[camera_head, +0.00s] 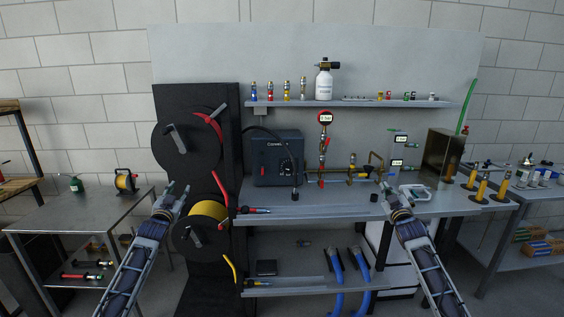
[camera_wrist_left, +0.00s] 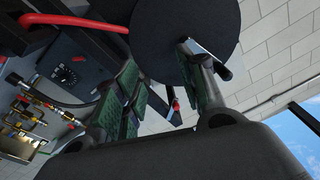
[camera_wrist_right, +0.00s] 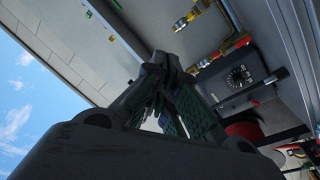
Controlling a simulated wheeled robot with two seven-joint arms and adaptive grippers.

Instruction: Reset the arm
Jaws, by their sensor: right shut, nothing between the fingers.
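My left gripper (camera_head: 178,189) is raised in front of the hose reels at the left of the bench. In the left wrist view (camera_wrist_left: 163,58) its green-padded fingers stand apart with nothing held between them. My right gripper (camera_head: 383,187) is raised in front of the right part of the bench. In the right wrist view (camera_wrist_right: 162,62) its fingers meet at the tips and hold nothing. Both forearms reach in from the bottom of the head view, and the grippers are well apart from each other.
A black panel carries a black reel (camera_head: 185,150) and a yellow reel (camera_head: 209,211). The bench holds a dark control box (camera_head: 270,160), brass piping and a metal box (camera_head: 440,155). A shelf (camera_head: 340,104) holds fittings and a white bottle (camera_head: 324,85). Side tables stand left and right.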

